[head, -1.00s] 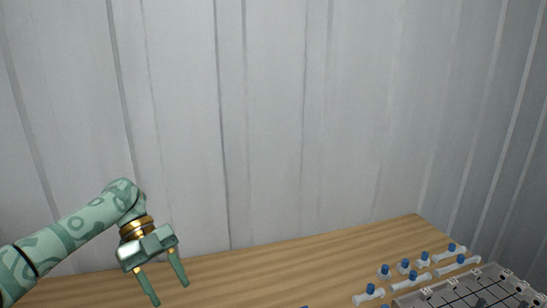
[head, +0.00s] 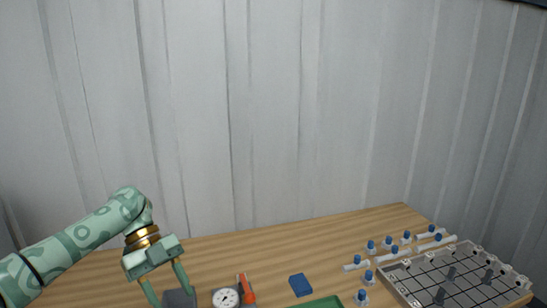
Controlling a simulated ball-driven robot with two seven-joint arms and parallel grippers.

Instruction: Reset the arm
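My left arm comes in from the left edge, pale green with dark ring patterns and a gold wrist band. My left gripper (head: 172,295) points down over the left part of the table. Its two fingers are well apart, so it is open. The tips reach the bottom of the picture, and one is partly cut off. A dark grey block (head: 180,299) shows between and behind the fingers; I cannot tell whether they touch it. My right arm and gripper are not in view.
On the wooden table (head: 290,250) are a round white gauge (head: 226,298), a red-orange handle (head: 248,289), a blue block (head: 300,284) and a green tray (head: 322,303). A corrugated wall stands behind.

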